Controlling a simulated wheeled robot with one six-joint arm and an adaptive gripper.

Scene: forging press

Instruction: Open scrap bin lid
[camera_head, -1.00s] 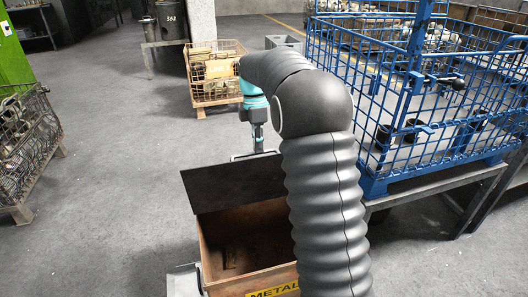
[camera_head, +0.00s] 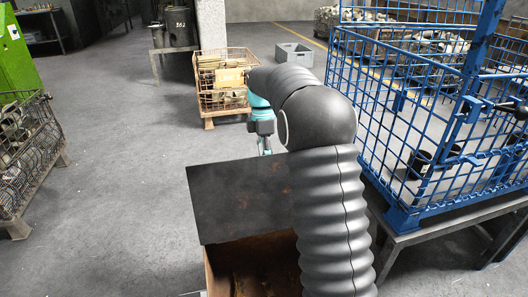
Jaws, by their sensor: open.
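The scrap bin (camera_head: 209,272) is a rusty brown box at the bottom centre, cut off by the lower picture edge. Its dark flat lid (camera_head: 238,203) stands raised at the bin's far side, and the inside of the bin shows below it. My arm crosses in front of the right part of the bin and lid. My gripper (camera_head: 265,146) is beyond the lid's top edge, pointing down. It is open, but its fingertips are largely hidden behind the lid, so I cannot tell whether they touch it. The lid's handle is not visible.
A blue wire cage (camera_head: 400,215) on a dark metal stand (camera_head: 410,242) is close on the right. A wire basket of parts (camera_head: 28,150) stands at the left. Another wire crate (camera_head: 222,85) and a grey box (camera_head: 294,54) are farther back. The floor left of the bin is clear.

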